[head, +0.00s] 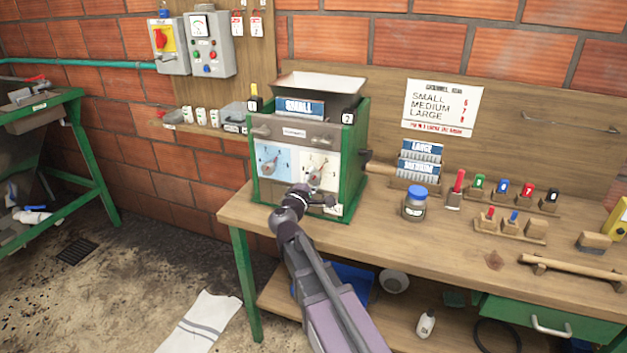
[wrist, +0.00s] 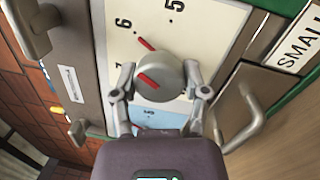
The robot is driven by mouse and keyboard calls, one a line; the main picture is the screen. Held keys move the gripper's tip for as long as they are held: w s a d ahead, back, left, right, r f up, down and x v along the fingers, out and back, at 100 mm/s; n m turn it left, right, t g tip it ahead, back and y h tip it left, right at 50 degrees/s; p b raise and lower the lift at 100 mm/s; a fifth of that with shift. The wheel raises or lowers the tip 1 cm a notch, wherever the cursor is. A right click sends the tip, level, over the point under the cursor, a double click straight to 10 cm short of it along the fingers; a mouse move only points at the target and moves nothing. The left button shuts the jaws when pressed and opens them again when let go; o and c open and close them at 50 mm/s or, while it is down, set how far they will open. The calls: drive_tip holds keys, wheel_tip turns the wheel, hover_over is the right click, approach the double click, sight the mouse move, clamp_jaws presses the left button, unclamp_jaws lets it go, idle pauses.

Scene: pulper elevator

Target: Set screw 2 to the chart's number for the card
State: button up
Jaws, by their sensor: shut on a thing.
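The green-framed machine (head: 352,165) stands at the bench's left end, with a blue dial (head: 271,160) on the left and a white dial (head: 330,158) on the right. A card reading SMALL (head: 300,107) is at its top. My gripper (wrist: 162,88) is shut on the grey knob (wrist: 160,78) of the white dial. In the wrist view a red mark on the dial face beside the knob lies near the 6; another red line is on the knob's end. The wall chart (head: 442,108) lists SMALL, MEDIUM and LARGE with small red digits; the top one looks like 6.
LARGE and MEDIUM cards (head: 419,168) stand in a rack right of the machine. A grey lever handle (wrist: 240,118) is close to my gripper's right side.

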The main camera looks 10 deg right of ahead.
drive_tip(key=shift+w, duration=0.1)
idle(0.3)
drive_tip(key=o, duration=1.1)
drive_tip(key=shift+o, duration=0.2)
drive_tip(key=shift+m, duration=0.4)
